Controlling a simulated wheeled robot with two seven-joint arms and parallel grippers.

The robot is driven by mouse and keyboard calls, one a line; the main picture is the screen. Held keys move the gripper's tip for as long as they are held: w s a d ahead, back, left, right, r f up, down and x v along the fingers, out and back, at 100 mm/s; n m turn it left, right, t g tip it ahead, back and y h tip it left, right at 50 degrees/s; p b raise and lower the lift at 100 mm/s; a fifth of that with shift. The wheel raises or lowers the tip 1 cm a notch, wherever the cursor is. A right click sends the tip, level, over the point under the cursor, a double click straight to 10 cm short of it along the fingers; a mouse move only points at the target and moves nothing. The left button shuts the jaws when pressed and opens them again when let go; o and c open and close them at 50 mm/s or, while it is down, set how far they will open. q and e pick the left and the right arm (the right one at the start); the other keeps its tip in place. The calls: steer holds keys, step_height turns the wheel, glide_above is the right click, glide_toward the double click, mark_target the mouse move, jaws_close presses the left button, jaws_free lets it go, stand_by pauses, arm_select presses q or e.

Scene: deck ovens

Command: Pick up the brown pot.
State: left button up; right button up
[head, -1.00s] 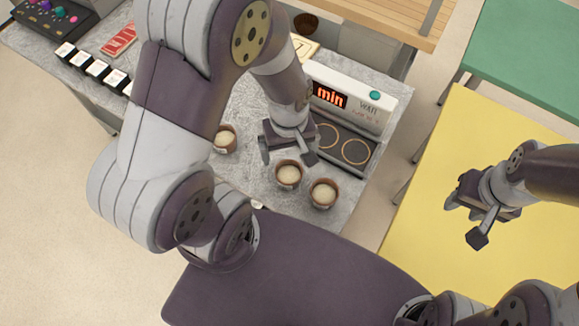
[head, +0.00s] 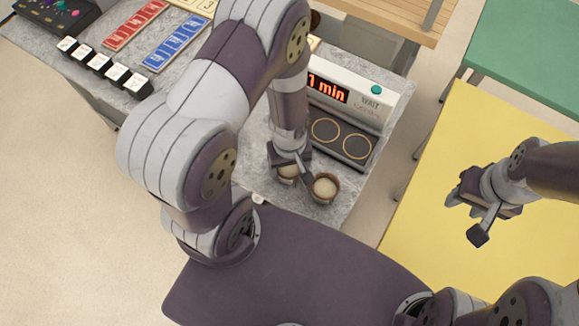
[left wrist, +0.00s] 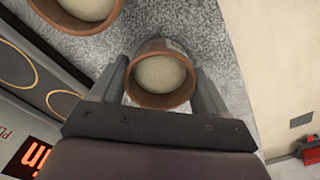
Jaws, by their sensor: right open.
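Brown pots with pale contents stand on the grey stone counter. One brown pot (head: 287,173) is partly hidden under my left gripper (head: 289,163). In the left wrist view this pot (left wrist: 161,77) sits upright between the two fingers of my left gripper (left wrist: 161,85). The fingers are close to its sides; whether they press on it I cannot tell. A second brown pot (head: 324,187) stands just to the right in the head view; it also shows at the top left of the left wrist view (left wrist: 85,10). My right gripper (head: 484,213) is open and empty above the yellow surface.
A hot plate unit (head: 345,135) with two rings and a lit "1 min" display is right behind the pots. Red cards (head: 135,24), blue cards (head: 175,42) and several black-and-white blocks (head: 103,65) lie at the far left. The yellow table (head: 470,140) looks bare.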

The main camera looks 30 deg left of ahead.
arm_select(q)
steer(key=shift+c, duration=1)
steer(key=shift+r, duration=0.15)
